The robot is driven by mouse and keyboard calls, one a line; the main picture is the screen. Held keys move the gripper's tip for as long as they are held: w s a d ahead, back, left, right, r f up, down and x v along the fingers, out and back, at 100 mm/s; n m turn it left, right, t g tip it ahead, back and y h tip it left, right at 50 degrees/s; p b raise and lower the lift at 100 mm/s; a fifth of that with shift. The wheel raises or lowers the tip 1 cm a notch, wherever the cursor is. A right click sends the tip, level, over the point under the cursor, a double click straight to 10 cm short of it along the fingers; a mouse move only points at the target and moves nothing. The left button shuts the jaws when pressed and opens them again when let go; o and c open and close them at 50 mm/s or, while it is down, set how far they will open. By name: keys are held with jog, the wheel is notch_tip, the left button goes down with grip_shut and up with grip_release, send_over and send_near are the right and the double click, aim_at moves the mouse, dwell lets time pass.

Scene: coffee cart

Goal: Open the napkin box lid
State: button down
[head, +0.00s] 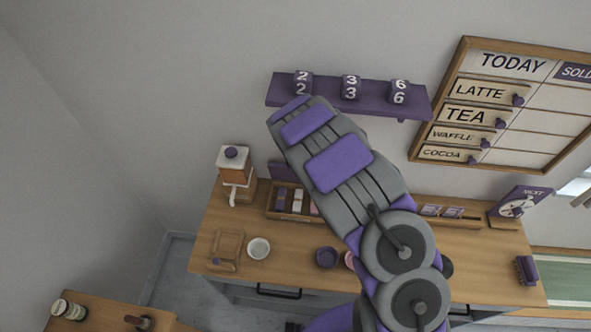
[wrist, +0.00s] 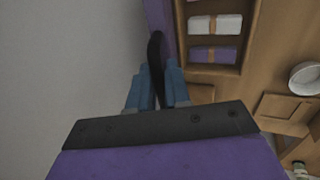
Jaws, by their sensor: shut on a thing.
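The wooden napkin box (head: 275,213) stands open on the counter left of my arm, with white and purple folded napkins inside. In the wrist view its rim (wrist: 243,58) is at the upper right. The purple lid (head: 282,171) stands raised along the box's back edge; part of it (wrist: 159,18) shows at the top of the wrist view. My gripper (wrist: 157,82) has its blue fingers shut on a dark curved handle (wrist: 156,48) beside the lid. In the head view my arm hides the gripper and part of the box.
A grinder-like device (head: 235,168) stands left of the box. A white bowl (head: 259,248), a wooden tray (head: 226,246) and a purple bowl (head: 325,257) are in front. A purple shelf (head: 375,96) with number blocks hangs above, close to my arm in the picture.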

jog(key=shift+w+r, duration=0.15)
jog(key=shift+w, duration=0.7)
jog(key=c, duration=1.3)
grip_release()
jog(key=shift+a, duration=0.1)
jog(key=b+v, duration=0.2)
jog(key=v, duration=1.5)
jog(key=shift+r, duration=0.1)
jog(key=shift+b, duration=0.3)
